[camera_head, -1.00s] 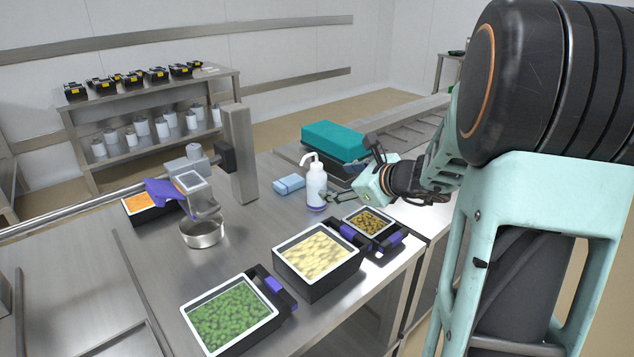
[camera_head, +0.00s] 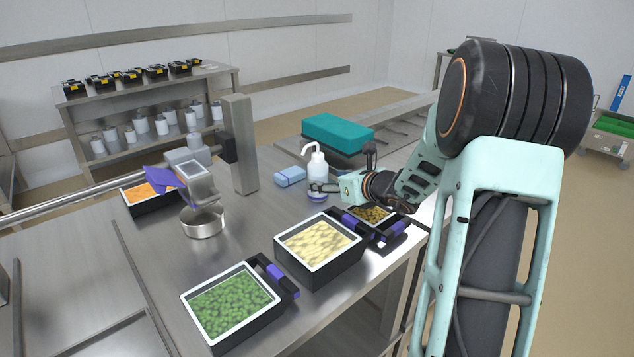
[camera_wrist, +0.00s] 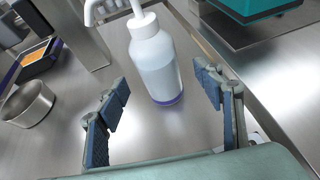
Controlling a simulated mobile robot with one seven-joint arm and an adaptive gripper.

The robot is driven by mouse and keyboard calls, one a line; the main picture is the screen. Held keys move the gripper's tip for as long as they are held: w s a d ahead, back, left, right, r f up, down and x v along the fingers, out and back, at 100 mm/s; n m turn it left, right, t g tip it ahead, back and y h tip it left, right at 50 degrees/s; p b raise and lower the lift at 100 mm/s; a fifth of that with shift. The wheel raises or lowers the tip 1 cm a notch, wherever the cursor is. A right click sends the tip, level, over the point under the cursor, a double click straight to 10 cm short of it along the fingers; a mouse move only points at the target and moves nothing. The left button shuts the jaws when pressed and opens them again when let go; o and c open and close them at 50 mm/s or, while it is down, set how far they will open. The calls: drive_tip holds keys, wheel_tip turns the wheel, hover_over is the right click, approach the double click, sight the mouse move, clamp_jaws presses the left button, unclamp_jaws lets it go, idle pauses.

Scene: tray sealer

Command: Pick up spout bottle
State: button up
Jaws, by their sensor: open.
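The spout bottle (camera_head: 317,172) is white with a bent spout on top and a purple band at its base. It stands upright on the steel table. In the wrist view the bottle (camera_wrist: 154,62) is just beyond and between the two blue-padded fingers. My gripper (camera_wrist: 164,90) is open and empty, its fingertips spread on either side of the lower bottle, with bare table showing between the pads. In the head view my gripper (camera_head: 326,188) comes from the right, low beside the bottle, and one finger overlaps the bottle's lower part.
A folded blue cloth (camera_head: 290,177) lies left of the bottle. A teal block (camera_head: 338,133) is behind. Black trays of green pieces (camera_head: 189,309), pale slices (camera_head: 283,240) and brown pieces (camera_head: 382,240) stand in front. A metal bowl (camera_head: 203,231) and a scale-like post (camera_head: 240,145) are left.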

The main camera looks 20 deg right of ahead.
sight(324, 179)
drive_tip(key=b+x, duration=0.1)
drive_tip(key=x, duration=0.4)
drive_tip(key=shift+w+a+b, duration=0.15)
drive_tip(key=shift+a+b, duration=0.05)
drive_tip(key=shift+b, duration=0.15)
drive_tip(key=c, duration=1.4)
